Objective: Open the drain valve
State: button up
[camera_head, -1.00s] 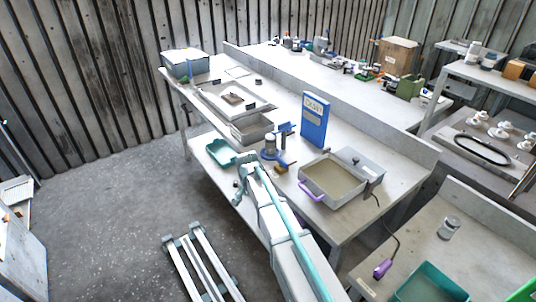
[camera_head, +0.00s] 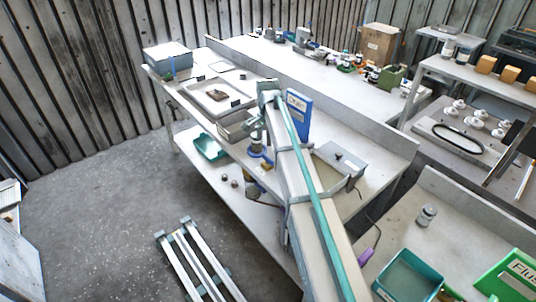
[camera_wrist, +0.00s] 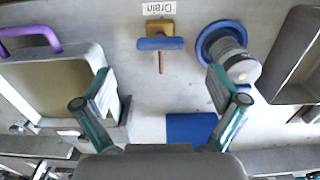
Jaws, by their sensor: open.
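The drain valve shows in the wrist view, with a brass-yellow body (camera_wrist: 160,27) and a blue lever (camera_wrist: 160,43) lying left to right across it. A thin brown stem points down from the lever's middle. A small tag reading "Drain" (camera_wrist: 159,9) sits by the body, upside down in this view. My gripper (camera_wrist: 163,92) is open and empty, its two green-grey fingers wide apart, with the valve beyond them and between their lines. Nothing touches the lever.
A grey cylinder on a round blue base (camera_wrist: 207,38) stands right of the valve. A tray with a purple handle (camera_wrist: 40,32) is left of it, a grey bin (camera_wrist: 298,55) at far right. A blue upright sign (camera_head: 299,118) stands on the bench behind my arm.

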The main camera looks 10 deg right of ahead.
aim_at(268, 157)
jog(key=shift+f+p, duration=0.9)
jog(key=shift+f, duration=2.55)
jog(key=c, duration=1.1)
jog(key=shift+c, duration=0.2)
